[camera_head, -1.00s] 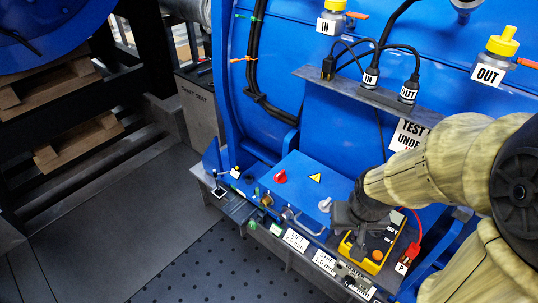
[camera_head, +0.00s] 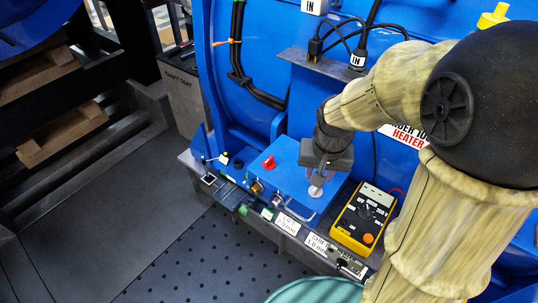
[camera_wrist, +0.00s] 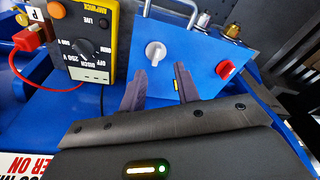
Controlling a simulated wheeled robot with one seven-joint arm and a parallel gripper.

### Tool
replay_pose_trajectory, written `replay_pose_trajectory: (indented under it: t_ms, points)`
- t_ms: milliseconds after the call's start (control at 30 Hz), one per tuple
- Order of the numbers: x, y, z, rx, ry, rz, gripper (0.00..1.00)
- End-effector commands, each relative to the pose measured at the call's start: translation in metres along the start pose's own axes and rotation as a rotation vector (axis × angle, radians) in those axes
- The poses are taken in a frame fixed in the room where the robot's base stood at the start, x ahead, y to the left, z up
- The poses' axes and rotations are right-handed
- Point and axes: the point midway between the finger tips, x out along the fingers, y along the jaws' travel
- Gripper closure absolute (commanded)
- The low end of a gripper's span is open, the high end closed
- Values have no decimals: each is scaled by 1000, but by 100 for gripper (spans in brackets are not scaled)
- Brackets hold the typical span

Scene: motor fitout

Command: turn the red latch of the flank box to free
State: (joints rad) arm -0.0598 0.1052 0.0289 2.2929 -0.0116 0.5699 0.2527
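The blue flank box (camera_head: 288,155) sits on the ledge of the blue machine, with a red latch (camera_head: 268,162) on its top face, left of my gripper. In the wrist view the red latch (camera_wrist: 226,69) lies to the right of my right finger, apart from it. A light grey knob (camera_head: 316,191) is on the same box; in the wrist view this knob (camera_wrist: 155,50) shows just beyond the gap between my fingertips. My gripper (camera_head: 321,176) is open and empty over the box's knob side. The two fingers are apart in the wrist view (camera_wrist: 158,74).
A yellow tester (camera_head: 364,217) with an orange button stands right of the box; it is at left in the wrist view (camera_wrist: 80,40). A handle bar (camera_head: 300,217) and brass fittings (camera_head: 256,188) line the box's front. Black cables (camera_head: 238,60) hang behind.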

Motion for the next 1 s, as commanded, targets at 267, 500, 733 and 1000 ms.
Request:
replay_pose_trajectory:
  t_ms: [267,500,733,1000]
  points:
    - [-33,-70,-76,240,-82,21,68]
    - [-62,-125,-112,438,-141,63,68]
    - [-72,-140,-119,508,-157,82,68]
    - [-71,-140,-119,507,-157,82,68]
